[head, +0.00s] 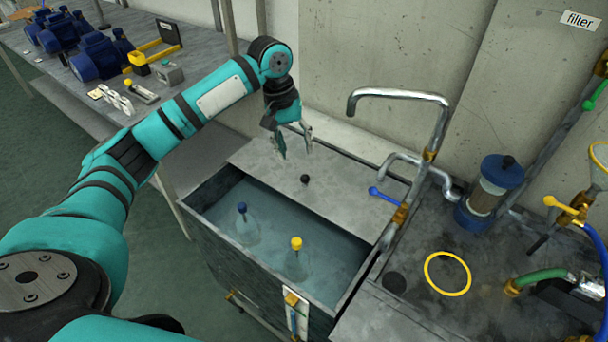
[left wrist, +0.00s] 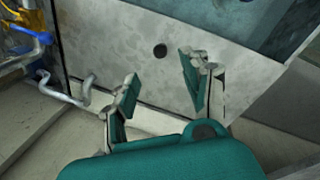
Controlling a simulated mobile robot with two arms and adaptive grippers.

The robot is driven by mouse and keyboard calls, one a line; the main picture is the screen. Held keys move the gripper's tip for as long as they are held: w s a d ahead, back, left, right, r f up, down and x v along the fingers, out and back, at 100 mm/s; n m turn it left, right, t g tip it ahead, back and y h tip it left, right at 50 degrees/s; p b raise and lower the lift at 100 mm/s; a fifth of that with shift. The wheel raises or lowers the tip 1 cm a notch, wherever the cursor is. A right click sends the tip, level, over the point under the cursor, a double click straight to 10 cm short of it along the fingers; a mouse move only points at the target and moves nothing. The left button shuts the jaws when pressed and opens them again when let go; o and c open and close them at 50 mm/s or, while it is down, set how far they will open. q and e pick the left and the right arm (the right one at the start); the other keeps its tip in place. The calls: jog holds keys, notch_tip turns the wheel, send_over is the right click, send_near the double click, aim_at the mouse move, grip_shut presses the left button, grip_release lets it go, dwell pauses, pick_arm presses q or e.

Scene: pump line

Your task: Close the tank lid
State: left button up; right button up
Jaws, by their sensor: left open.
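The tank (head: 217,266) is a dark metal box, open at its front part with water inside. My left gripper (head: 295,153) is open and empty above the lid, behind the knob in the head view. In the left wrist view the knob (left wrist: 160,50) shows beyond the spread fingers (left wrist: 160,78), apart from them, and the lid (left wrist: 110,40) fills the middle. My right gripper is not in view.
A bent metal pipe (head: 395,94) with a blue-handled valve (head: 385,194) rises right of the lid. A bench (head: 60,83) with blue pumps is at the back left.

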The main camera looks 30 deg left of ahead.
aim_at(304, 176)
pick_arm(q)
jog(key=f, duration=0.3)
jog(key=d+f, duration=0.1)
jog(key=f, duration=0.2)
jog(key=w+f, duration=0.1)
jog(key=f, duration=0.2)
jog(key=shift+d+f, duration=0.2)
jog(key=shift+d, duration=0.15)
jog(key=shift+f, duration=0.4)
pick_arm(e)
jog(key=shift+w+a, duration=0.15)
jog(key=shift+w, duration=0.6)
pick_arm(q)
grip_shut()
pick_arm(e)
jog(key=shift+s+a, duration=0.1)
